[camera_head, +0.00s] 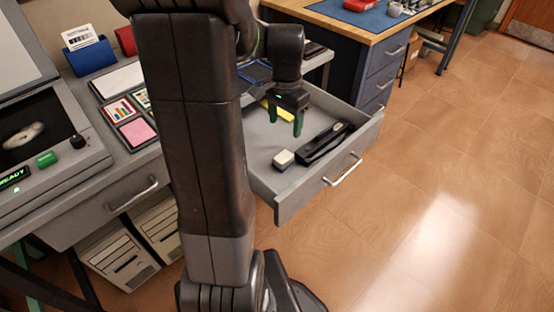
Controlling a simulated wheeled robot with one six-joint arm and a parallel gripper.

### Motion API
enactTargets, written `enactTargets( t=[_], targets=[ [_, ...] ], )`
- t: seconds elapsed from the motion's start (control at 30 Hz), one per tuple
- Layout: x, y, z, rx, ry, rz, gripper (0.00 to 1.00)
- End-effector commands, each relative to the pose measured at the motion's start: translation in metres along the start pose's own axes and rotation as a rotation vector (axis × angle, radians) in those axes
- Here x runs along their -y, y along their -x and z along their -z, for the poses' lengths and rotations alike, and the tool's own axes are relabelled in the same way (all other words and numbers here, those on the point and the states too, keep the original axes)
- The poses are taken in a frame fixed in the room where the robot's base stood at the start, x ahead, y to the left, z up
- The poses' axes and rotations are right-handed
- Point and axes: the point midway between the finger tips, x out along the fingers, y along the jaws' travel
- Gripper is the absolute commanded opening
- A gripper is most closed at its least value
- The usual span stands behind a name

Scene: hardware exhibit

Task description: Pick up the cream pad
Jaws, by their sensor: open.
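The cream pad (283,159) is a small, pale block with a dark underside. It lies in the open grey drawer (291,200), near the drawer's front left part. My gripper (286,130) points down over the drawer with its green fingertips apart and nothing between them. It is behind and above the cream pad, not touching it as far as I can tell.
A black stapler-like tool (325,142) lies right of the pad, close to it. A yellow item (270,108) lies farther back, partly hidden by my arm. The drawer's walls surround these things. A blue cabinet with a wooden top (352,30) stands behind.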

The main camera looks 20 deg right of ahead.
Motion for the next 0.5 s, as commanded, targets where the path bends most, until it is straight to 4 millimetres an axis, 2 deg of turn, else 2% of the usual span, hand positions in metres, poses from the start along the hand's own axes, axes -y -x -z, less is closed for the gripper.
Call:
enactTargets(
  t=[0.03, 0.23, 0.33, 0.5],
  targets=[
    [-0.001, -0.013, -0.001, 0.005, 0.001, -0.004, 0.65],
    [-0.001, -0.052, -0.002, 0.004, 0.002, -0.003, 0.65],
    [-0.001, -0.065, -0.002, 0.004, 0.003, -0.002, 0.65],
    [-0.001, -0.075, -0.002, 0.002, 0.003, -0.002, 0.65]
  ],
)
